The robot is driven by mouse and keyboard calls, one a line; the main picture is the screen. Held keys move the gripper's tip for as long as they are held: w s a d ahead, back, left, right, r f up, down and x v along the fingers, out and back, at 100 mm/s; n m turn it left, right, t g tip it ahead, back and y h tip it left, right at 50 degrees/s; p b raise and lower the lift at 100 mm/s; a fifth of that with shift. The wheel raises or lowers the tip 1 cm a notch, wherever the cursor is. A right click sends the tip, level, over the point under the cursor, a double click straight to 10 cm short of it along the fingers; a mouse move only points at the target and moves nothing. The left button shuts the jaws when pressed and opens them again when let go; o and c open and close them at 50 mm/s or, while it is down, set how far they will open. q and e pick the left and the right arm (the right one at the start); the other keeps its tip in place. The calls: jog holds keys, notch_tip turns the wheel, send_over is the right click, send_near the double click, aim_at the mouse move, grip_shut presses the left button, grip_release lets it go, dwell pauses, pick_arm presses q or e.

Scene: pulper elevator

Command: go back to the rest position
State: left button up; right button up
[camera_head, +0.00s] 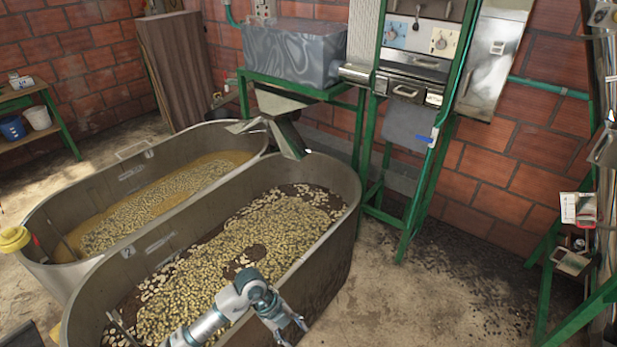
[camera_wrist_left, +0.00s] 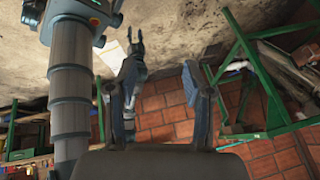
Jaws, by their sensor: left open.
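My left gripper (camera_head: 290,333) is at the bottom of the head view, in front of the near metal tank's right end. Its arm comes in from the bottom left, in front of the tank. In the left wrist view the two fingers of the left gripper (camera_wrist_left: 160,95) stand wide apart with nothing between them. A dark two-pronged shape (camera_wrist_left: 134,60) beyond them looks like my right gripper.
The near tank (camera_head: 345,215) holds many pale beans, as does the far tank (camera_head: 100,180). A green-framed machine (camera_head: 415,90) stands behind them. A green stand (camera_head: 545,275) is at the right. Brick walls close the back.

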pick_arm(q)
jog(key=d+r+n+t+h, duration=0.1)
jog(key=d+r+n+h, duration=0.1)
jog(key=d+h, duration=0.8)
jog(key=w+a+f+n+t+y, duration=0.3)
jog(key=w+a+f+n+t, duration=0.6)
jog(key=n+t, duration=0.55)
jog(key=s+a+f+n+y, duration=0.3)
jog(key=a+f+n+y, duration=0.2)
jog(key=a+f+y, duration=0.5)
jog(key=s+a+f+n+g+y, duration=0.1)
jog(key=s+a+f+g, duration=0.15)
jog(key=s+f, duration=0.45)
jog(key=s+a+f+n+g+y, duration=0.15)
jog(key=s+a+f, duration=0.3)
jog(key=f, duration=0.55)
jog(key=s+f+g, duration=0.4)
jog(key=s+f, duration=0.1)
jog(key=s, duration=0.6)
jog(key=s+a+f+n+g, duration=0.1)
jog(key=s+f+g, duration=0.3)
jog(key=s, duration=0.8)
jog(key=shift+s+a+f+n, duration=0.25)
jog(key=shift+a+f+n, duration=0.05)
jog(key=shift+f, duration=0.4)
pick_arm(e)
jog(key=shift+s, duration=0.65)
